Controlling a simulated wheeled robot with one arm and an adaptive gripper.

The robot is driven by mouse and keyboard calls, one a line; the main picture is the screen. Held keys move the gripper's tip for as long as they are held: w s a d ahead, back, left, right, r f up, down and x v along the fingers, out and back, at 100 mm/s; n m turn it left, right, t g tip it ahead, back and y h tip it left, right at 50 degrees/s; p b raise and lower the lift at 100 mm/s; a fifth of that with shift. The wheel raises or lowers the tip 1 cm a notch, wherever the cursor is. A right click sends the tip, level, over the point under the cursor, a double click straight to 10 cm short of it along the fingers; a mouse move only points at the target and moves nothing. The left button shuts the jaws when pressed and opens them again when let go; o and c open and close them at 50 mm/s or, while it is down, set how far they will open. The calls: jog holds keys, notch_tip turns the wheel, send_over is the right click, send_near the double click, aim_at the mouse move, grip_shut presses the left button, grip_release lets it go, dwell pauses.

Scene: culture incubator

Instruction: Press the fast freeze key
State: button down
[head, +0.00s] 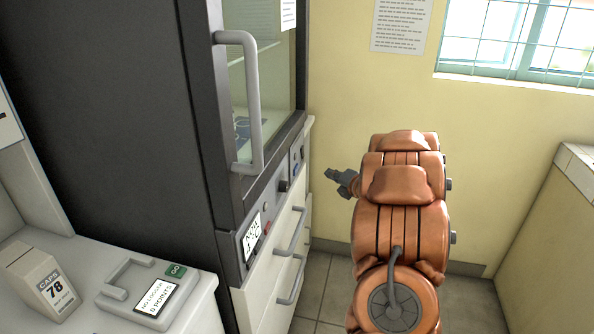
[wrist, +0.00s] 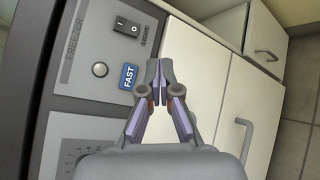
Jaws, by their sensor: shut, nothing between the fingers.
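In the wrist view the fast freeze key (wrist: 128,76) is a small blue key marked FAST on the grey freezer panel (wrist: 88,25). My gripper (wrist: 160,70) is shut and empty, its fingertips just right of the blue key in the picture. I cannot tell whether they touch the panel. In the head view my gripper (head: 338,178) points left toward the incubator's front panel (head: 278,190), with a visible gap between them.
In the wrist view a round button (wrist: 100,69), a black rocker switch (wrist: 127,27) and a dial (wrist: 85,160) are near the key. In the head view the cabinet's door handle (head: 250,100) juts out above the panel, and drawer handles (head: 292,232) sit below. Floor (head: 325,270) is clear.

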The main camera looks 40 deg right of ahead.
aim_at(296, 170)
jog(key=w+a+b, duration=0.1)
jog(key=w+a, duration=0.3)
jog(key=w, duration=0.2)
jog(key=shift+w+a, duration=0.15)
dwell(0.7)
jog(key=shift+w+a+b, duration=0.1)
jog(key=shift+w+b, duration=0.05)
jog(key=shift+b, duration=0.3)
dwell(0.5)
jog(key=shift+w+a, duration=0.15)
jog(key=shift+w, duration=0.05)
jog(key=shift+w+a+b, duration=0.2)
jog(key=shift+w+b, duration=0.1)
jog(key=shift+b, duration=0.3)
dwell(0.5)
jog(key=shift+s+d, duration=0.1)
jog(key=shift+s, duration=0.05)
dwell(0.3)
jog(key=shift+s+d, duration=0.35)
jog(key=shift+s, duration=0.15)
